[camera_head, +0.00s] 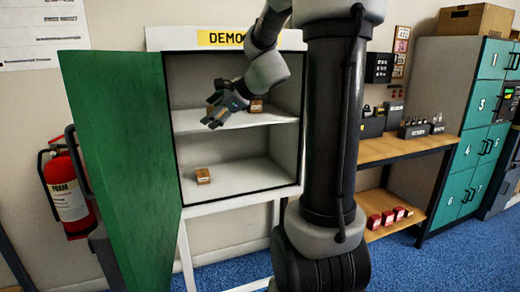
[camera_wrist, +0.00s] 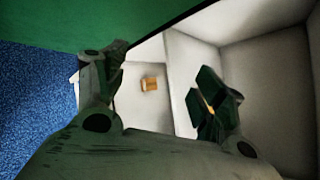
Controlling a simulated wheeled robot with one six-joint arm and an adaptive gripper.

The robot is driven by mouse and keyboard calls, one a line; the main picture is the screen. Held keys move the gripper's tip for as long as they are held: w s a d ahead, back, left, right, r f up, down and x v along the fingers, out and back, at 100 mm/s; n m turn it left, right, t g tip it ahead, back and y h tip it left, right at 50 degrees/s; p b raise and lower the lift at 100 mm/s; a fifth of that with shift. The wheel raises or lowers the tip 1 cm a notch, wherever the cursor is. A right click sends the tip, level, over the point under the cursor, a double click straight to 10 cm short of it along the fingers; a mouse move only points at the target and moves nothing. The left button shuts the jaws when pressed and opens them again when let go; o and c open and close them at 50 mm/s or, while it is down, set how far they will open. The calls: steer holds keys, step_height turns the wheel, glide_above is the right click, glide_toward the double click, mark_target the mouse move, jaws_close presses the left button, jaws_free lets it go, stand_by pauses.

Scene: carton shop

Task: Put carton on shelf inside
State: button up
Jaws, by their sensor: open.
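An open white cabinet (camera_head: 245,207) with an upper and a lower shelf stands in the head view. A small brown carton (camera_head: 203,176) sits on the lower shelf, towards its front left. Another small brown carton (camera_head: 256,105) shows on the upper shelf, to the right of my gripper and partly hidden by the arm. My gripper (camera_head: 213,112) is in front of the upper compartment, above and apart from the lower carton. In the wrist view its fingers (camera_wrist: 163,82) are spread, with one carton (camera_wrist: 149,84) seen beyond the gap, not touched.
The green cabinet door (camera_head: 120,135) stands open at the left, close to my gripper in the wrist view. A fire extinguisher (camera_head: 68,195) hangs left of it. A wooden workbench (camera_head: 400,150) and teal lockers (camera_head: 485,125) stand at the right.

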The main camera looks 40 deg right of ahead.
steer(key=s+a+f+n+g, duration=0.1)
steer(key=s+a+n+g, duration=0.15)
steer(key=s+n, duration=0.35)
steer(key=s+a+f+n+g, duration=0.1)
steer(key=s+a+n, duration=0.35)
steer(key=s, duration=0.45)
steer(key=s+d+f+n+g+h, duration=0.1)
steer(key=s+d+f+n+h, duration=0.1)
steer(key=s+n, duration=0.4)
steer(key=s+d+f+n+g+h, duration=0.1)
steer(key=s+d+f+n+h, duration=0.1)
steer(key=s+n, duration=0.5)
steer(key=shift+s+d+g, duration=0.35)
steer(key=shift+s+d, duration=0.3)
steer(key=shift+s, duration=0.55)
